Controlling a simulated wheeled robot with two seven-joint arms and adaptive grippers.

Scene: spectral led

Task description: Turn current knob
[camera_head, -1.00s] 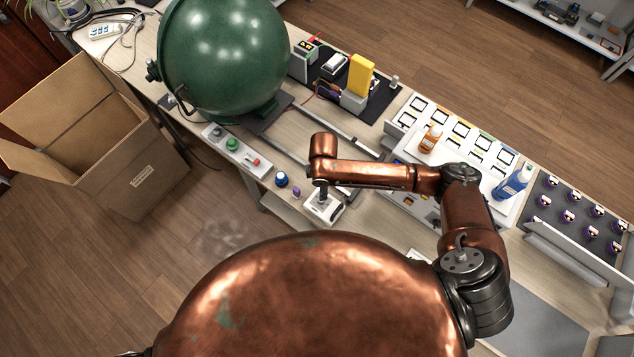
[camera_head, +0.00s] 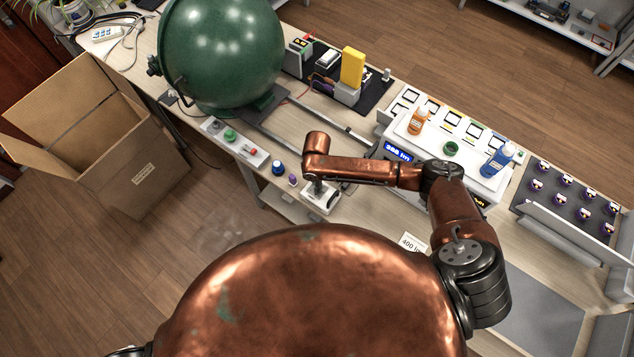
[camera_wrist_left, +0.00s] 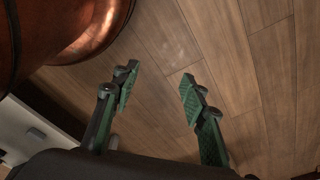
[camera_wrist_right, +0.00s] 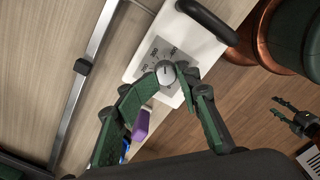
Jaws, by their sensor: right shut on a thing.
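The current knob (camera_wrist_right: 165,72) is a small grey round knob with a dark pointer mark. It sits on a printed scale on a white control box (camera_wrist_right: 143,62), seen in the right wrist view. My right gripper (camera_wrist_right: 164,84) is shut on the knob, with its green-padded fingers on either side. In the head view the white box (camera_head: 329,203) stands at the bench's near edge under my right arm, whose wrist hides the knob. My left gripper (camera_wrist_left: 160,76) is open and empty above the wooden floor.
A blue display (camera_head: 398,152) appears to read about 300 lm; a card (camera_head: 412,243) reads 400 lm. A green sphere (camera_head: 220,55) stands at the back left. Blue (camera_head: 278,167) and purple (camera_head: 293,180) pieces lie beside the box. An open carton (camera_head: 130,180) stands on the floor.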

